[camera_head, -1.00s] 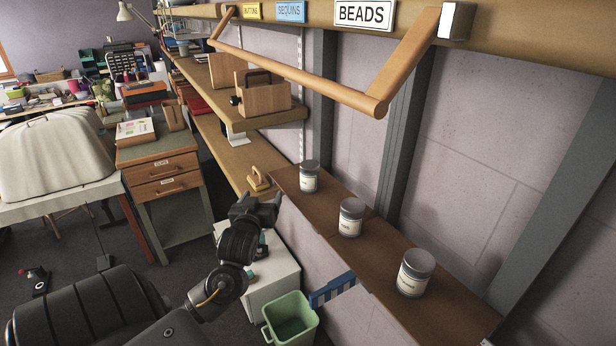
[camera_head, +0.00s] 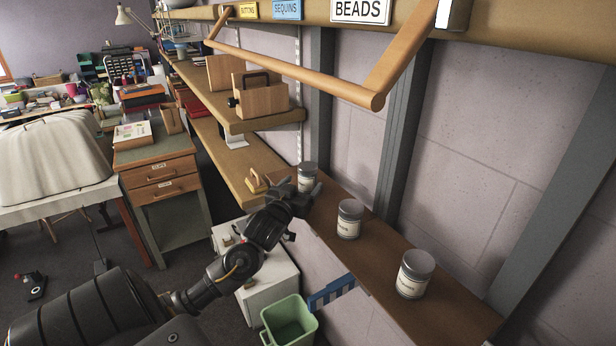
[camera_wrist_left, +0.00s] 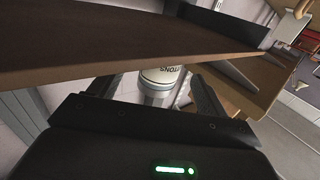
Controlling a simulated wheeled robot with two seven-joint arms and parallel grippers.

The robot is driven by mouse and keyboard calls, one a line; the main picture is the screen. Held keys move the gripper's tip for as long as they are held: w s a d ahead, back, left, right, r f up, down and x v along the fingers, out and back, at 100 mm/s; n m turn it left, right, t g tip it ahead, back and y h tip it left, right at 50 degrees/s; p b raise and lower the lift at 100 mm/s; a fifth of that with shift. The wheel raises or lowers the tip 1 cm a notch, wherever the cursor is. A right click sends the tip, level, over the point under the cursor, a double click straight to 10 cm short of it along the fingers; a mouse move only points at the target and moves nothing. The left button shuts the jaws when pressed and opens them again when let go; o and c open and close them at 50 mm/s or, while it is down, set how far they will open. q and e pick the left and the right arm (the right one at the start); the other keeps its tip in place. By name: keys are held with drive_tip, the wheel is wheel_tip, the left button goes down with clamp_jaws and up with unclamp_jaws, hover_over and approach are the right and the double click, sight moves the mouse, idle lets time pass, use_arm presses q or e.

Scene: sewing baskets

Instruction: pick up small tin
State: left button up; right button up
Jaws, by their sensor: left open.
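Three grey-lidded tins with pale labels stand upright in a row on a brown shelf (camera_head: 385,262): a far tin (camera_head: 307,175), a middle tin (camera_head: 349,219) and a near tin (camera_head: 415,274). The far one looks smallest. My left gripper (camera_head: 301,188) is open at the far tin, partly covering it. In the left wrist view a tin (camera_wrist_left: 162,76), its label upside down and ending in "TONS", shows between the open fingers; the board's edge hides part of it. I cannot tell whether the fingers touch it. My right gripper is not in view.
A wooden rail (camera_head: 300,72) hangs above the shelf under the BEADS sign (camera_head: 361,11). Grey uprights (camera_head: 405,125) stand behind the tins. A green bin (camera_head: 290,322) and a white cabinet (camera_head: 268,288) are below. A wooden box (camera_head: 262,96) sits on a shelf beyond.

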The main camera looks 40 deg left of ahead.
sight(304, 181)
use_arm(q)
drive_tip(key=shift+r, duration=0.1)
drive_tip(key=p+x, duration=0.3)
drive_tip(key=x, duration=0.1)
drive_tip(key=shift+w+a+r, duration=0.15)
drive_tip(key=shift+w+a, duration=0.15)
drive_tip(key=shift+w, duration=0.2)
drive_tip(key=shift+s, duration=0.1)
drive_tip(key=shift+c, duration=1.2)
drive_tip(key=c, duration=0.9)
drive_tip(key=shift+c, duration=0.2)
